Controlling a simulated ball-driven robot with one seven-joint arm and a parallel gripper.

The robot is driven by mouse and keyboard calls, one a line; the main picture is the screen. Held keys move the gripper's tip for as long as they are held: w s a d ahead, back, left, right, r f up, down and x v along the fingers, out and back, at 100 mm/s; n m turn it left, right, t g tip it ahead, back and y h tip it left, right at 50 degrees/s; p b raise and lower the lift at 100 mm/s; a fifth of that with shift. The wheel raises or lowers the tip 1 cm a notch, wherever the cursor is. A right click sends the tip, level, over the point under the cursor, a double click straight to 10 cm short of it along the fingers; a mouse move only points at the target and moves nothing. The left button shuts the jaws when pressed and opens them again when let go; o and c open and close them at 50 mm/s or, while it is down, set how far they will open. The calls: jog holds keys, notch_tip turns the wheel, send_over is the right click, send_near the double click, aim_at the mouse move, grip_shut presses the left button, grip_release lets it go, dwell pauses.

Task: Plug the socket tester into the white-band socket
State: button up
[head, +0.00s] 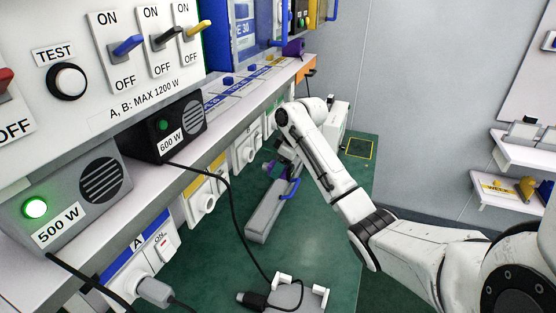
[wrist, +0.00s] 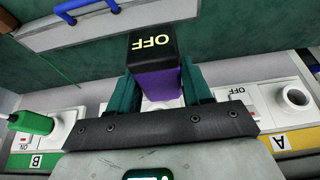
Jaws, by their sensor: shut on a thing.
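My gripper (wrist: 160,86) is shut on the socket tester (wrist: 158,80), a purple block with a black end reading OFF. In the head view my gripper (head: 283,158) is beside the bench front, partly hidden by my arm, and a little of the purple tester (head: 271,168) shows. A white socket unit (head: 245,147) sits on the bench front between the yellow-band and green-band units; its band colour is not clear. In the wrist view the tester and gripper cover most of the middle unit. I cannot tell whether the tester touches a socket.
The yellow-band socket (wrist: 296,97) is empty. A green plug (wrist: 31,123) is at the green-band unit. A grey tray with a blue handle (head: 291,189) lies below my gripper. A black cable (head: 238,215) hangs across the bench front. A grey plug (head: 154,290) is in the blue-band unit.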

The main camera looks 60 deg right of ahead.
jog(key=shift+s+d+r, duration=0.4)
jog(key=shift+s+d, duration=0.05)
jog(key=shift+d, duration=0.15)
jog(key=shift+s+d+r, duration=0.35)
jog(key=shift+s+d, duration=0.05)
jog(key=shift+d, duration=0.2)
jog(key=shift+r+p, duration=0.1)
jog(key=shift+p, duration=0.3)
jog(key=w, duration=0.5)
jog(key=shift+w+a+b, duration=0.25)
jog(key=shift+b, duration=0.15)
jog(key=shift+p, duration=0.65)
jog(key=shift+w, duration=0.25)
